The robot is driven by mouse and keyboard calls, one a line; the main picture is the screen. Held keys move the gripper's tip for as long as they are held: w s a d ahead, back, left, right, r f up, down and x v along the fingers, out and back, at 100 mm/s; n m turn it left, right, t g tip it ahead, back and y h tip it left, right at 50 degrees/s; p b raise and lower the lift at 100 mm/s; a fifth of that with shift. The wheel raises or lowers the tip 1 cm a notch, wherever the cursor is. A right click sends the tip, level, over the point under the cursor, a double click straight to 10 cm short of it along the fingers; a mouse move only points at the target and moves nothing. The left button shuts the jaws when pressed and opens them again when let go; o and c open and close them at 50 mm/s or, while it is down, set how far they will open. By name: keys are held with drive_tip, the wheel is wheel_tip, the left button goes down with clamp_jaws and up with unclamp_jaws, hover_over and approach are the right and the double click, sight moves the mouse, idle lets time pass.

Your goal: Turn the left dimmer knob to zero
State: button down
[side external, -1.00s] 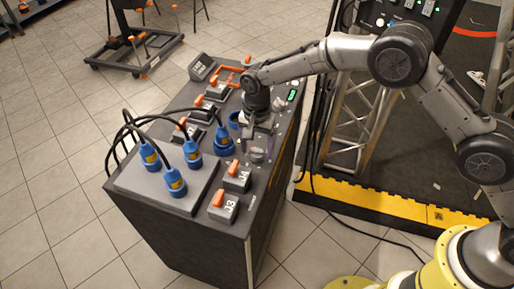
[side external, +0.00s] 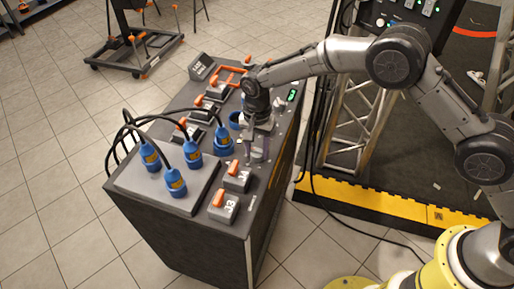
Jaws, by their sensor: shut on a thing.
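A dark control console (side external: 267,190) stands on the tiled floor, with its sloping top facing up. My gripper (side external: 257,157) points down at the right part of this top, near the console's right edge. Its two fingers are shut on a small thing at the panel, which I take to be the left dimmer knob. The fingers hide the knob almost wholly, so its pointer and setting cannot be read.
Several blue plugs (side external: 193,152) with black cables stand left of my gripper. Grey boxes with orange levers, J4 (side external: 237,177) and J3 (side external: 223,208), sit close in front. An orange handle (side external: 232,77) and a small green display (side external: 292,95) are behind. A metal truss (side external: 352,130) stands right.

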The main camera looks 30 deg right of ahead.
drive_tip(key=n, duration=0.5)
drive_tip(key=shift+n, duration=0.4)
drive_tip(key=n, duration=1.2)
drive_tip(key=shift+r+n, duration=0.1)
drive_tip(key=shift+n, duration=0.2)
drive_tip(key=n, duration=0.5)
drive_tip(key=shift+n, duration=0.4)
drive_tip(key=shift+c, duration=1.8)
unclamp_jaws()
